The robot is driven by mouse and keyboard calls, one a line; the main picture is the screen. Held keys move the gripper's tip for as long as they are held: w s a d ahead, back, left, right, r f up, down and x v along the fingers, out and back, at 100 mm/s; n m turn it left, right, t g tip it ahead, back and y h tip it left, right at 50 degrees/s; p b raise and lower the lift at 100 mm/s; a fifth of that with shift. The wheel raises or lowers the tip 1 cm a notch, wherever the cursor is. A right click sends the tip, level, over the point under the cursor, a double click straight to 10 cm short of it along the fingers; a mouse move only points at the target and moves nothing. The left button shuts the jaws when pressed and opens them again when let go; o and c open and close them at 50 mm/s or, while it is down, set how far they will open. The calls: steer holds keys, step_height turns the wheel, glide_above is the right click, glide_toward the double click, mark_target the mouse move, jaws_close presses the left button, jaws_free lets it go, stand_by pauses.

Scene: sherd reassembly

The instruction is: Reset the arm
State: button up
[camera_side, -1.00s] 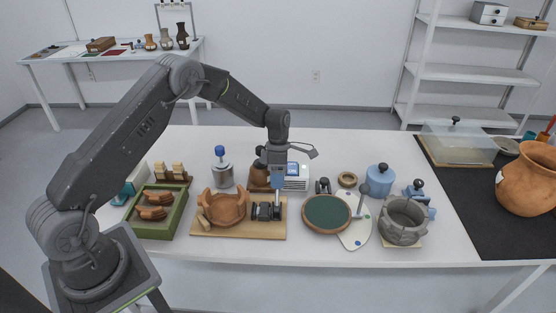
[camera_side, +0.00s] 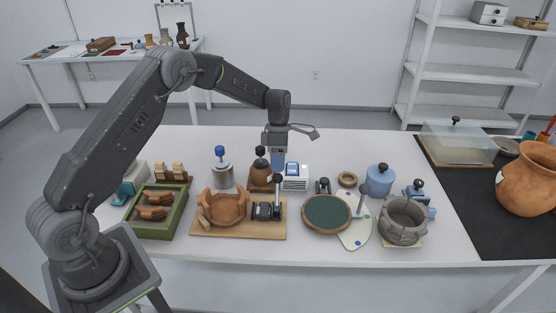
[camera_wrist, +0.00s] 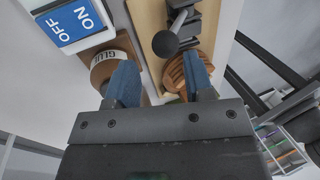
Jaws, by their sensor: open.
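My gripper (camera_side: 277,158) is raised over the back middle of the table, just behind and right of the brown glue pot (camera_side: 259,172). In the wrist view its two blue fingers (camera_wrist: 163,82) stand apart with nothing held between them. In that view the glue pot (camera_wrist: 105,62) with its label lies beyond the left finger. The terracotta vessel (camera_side: 229,207) sits on a wooden board beside a black clamp (camera_side: 265,211). The clamp's round knob (camera_wrist: 165,44) shows between the fingers in the wrist view.
A white box with a blue switch (camera_side: 295,178) stands right of my gripper. A green tray (camera_side: 158,222) holds sherds at left. A metal canister (camera_side: 222,174), a dark green turntable (camera_side: 327,213) and a grey pot (camera_side: 403,220) stand around.

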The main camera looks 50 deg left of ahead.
steer(key=shift+r, duration=0.15)
steer(key=s+d+r+m+t+y, duration=0.1)
steer(key=s+d+r+m+t, duration=0.15)
steer(key=s+r+m, duration=0.6)
steer(key=s+d+r+m+t+y, duration=0.1)
steer(key=s+d+r+m+t, duration=0.25)
steer(key=r, duration=0.85)
steer(key=s+d+r+m+t, duration=0.1)
steer(key=s+m, duration=0.6)
steer(key=s, duration=0.2)
steer(key=s+d+r+m+t, duration=0.1)
steer(key=s+m, duration=0.7)
steer(key=s, duration=0.1)
steer(key=shift+s+d+r+y, duration=0.15)
steer(key=shift+s+d+y, duration=0.1)
steer(key=shift+y, duration=0.05)
